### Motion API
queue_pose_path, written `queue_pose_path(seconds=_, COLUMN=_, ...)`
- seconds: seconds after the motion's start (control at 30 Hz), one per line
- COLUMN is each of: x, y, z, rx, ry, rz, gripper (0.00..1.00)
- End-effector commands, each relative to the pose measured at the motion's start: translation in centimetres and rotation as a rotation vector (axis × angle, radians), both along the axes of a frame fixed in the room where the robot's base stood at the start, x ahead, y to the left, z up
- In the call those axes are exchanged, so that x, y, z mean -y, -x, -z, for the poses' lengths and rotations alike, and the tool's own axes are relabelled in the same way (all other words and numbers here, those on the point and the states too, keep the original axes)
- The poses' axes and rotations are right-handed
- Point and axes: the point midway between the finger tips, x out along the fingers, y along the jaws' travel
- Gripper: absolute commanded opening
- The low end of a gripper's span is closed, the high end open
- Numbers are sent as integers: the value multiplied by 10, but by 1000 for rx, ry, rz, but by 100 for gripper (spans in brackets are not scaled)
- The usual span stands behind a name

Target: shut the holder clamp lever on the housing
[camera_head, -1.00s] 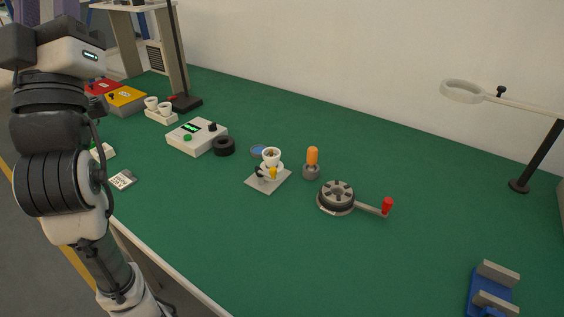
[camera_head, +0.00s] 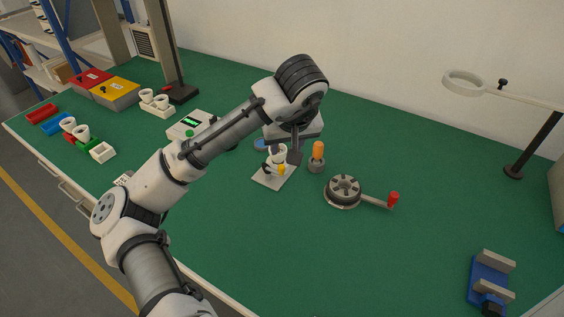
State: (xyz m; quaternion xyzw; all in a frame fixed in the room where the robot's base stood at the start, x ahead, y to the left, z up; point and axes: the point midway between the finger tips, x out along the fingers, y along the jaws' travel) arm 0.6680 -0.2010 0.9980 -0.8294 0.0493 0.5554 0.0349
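A white cup-shaped housing (camera_head: 278,153) stands on a small grey plate (camera_head: 268,181) in the middle of the green bench. A small yellow part (camera_head: 282,170) sits at its front and a small black part at its left; I cannot tell which is the clamp lever or how far it is shut. My gripper (camera_head: 294,157) points down just right of and behind the housing, close to it. Its fingers overlap in this view, so their opening and any contact are unclear. My wrist hangs above and hides the bench behind.
An orange-handled tool (camera_head: 318,151) stands in a grey holder just right of my gripper. A round grey device (camera_head: 343,189) with a red-knobbed arm lies further right. A white box with a green display (camera_head: 188,124) is partly behind my arm.

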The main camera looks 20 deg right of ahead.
Motion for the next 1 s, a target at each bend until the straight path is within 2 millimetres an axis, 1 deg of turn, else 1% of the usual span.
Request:
queue_pose_path(seconds=0.03, x=1, y=-3, z=11, rx=-7, ry=2, rz=-1, gripper=39)
queue_pose_path(seconds=0.1, x=2, y=-9, z=26, rx=-7, ry=4, rz=-1, gripper=39)
queue_pose_path(seconds=0.3, x=3, y=-26, z=62, rx=-2, ry=1, rz=-2, gripper=39)
queue_pose_path(seconds=0.4, x=4, y=-33, z=79, rx=0, ry=1, rz=-1, gripper=39)
queue_pose_path(seconds=0.5, x=5, y=-38, z=91, rx=1, ry=2, rz=0, gripper=39)
queue_pose_path(seconds=0.7, x=6, y=-43, z=103, rx=1, ry=2, rz=2, gripper=39)
queue_pose_path(seconds=0.97, x=6, y=-43, z=105, rx=2, ry=4, rz=2, gripper=39)
queue_pose_path(seconds=1.0, x=6, y=-43, z=105, rx=2, ry=4, rz=2, gripper=35)
